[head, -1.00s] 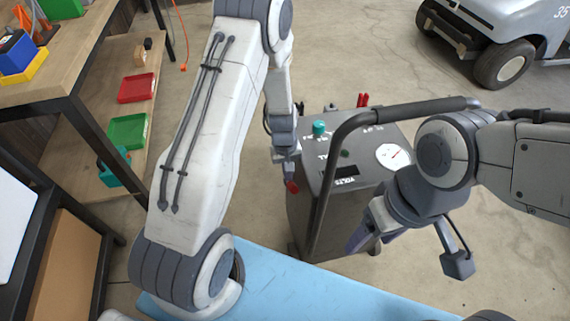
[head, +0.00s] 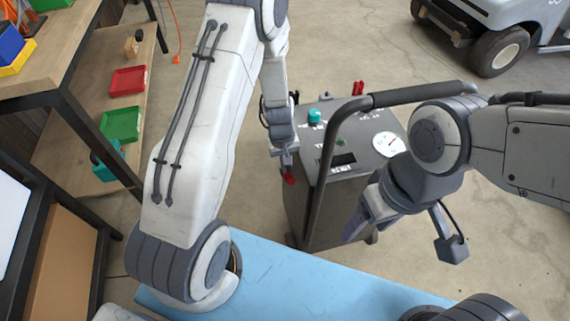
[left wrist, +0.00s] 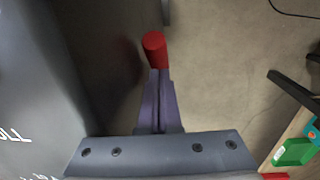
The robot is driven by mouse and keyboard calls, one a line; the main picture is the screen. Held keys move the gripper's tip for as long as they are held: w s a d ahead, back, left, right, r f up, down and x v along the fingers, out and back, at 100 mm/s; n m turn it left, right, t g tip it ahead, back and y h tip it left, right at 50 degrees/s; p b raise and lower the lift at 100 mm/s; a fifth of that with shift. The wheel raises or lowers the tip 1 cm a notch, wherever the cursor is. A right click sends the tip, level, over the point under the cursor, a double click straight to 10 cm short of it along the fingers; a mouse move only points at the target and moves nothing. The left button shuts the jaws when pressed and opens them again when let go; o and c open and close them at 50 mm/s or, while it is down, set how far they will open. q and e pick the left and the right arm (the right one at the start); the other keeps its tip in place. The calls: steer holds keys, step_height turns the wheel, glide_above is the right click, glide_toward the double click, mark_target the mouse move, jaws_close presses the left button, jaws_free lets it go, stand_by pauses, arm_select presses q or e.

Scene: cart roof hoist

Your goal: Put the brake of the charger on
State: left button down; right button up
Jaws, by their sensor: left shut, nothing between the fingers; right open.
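The charger (head: 340,181) is a dark grey box on the floor, with a teal knob, a dial and a bent grey push handle (head: 322,165). A red-tipped lever (head: 289,179) shows at its left side; the red tip also shows in the left wrist view (left wrist: 155,48). My left gripper (head: 287,163) is shut and empty, beside the charger's left side. In the left wrist view its fingers (left wrist: 157,88) point at the red tip, which appears just at the fingertips; whether they touch I cannot tell. My right gripper (head: 366,222) is open by the charger's front right.
A blue surface (head: 275,270) lies in front of me. A wooden shelf unit with red (head: 128,80) and green (head: 121,124) bins stands on the left. A cart with a black wheel (head: 497,55) is at the back right. Floor right of the charger is clear.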

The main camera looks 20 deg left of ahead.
arm_select(q)
step_height(320, 180, up, 13)
steer(key=w+a+p, duration=0.1)
steer(key=a+p, duration=0.1)
steer(key=p, duration=0.2)
steer(key=shift+w+a+p, duration=0.2)
steer(key=shift+a+p, duration=0.05)
steer(key=shift+p, duration=0.1)
steer(key=s+d+r+m+t, duration=0.1)
steer(key=s+r+m+t, duration=0.1)
steer(key=s+r+m, duration=0.7)
steer(key=s+d+r+m+g+p, duration=0.1)
steer(key=s+d+r+m+p, duration=0.1)
steer(key=s+d+r+p, duration=0.3)
steer(key=s+d+r+m+g+p, duration=0.1)
steer(key=s+d+r+m+p, duration=0.2)
steer(key=r, duration=1)
steer(key=s+d+p, duration=0.2)
steer(key=s+d, duration=0.3)
steer(key=s, duration=0.2)
steer(key=shift+d+r+p, duration=0.3)
steer(key=shift+d+p, duration=0.1)
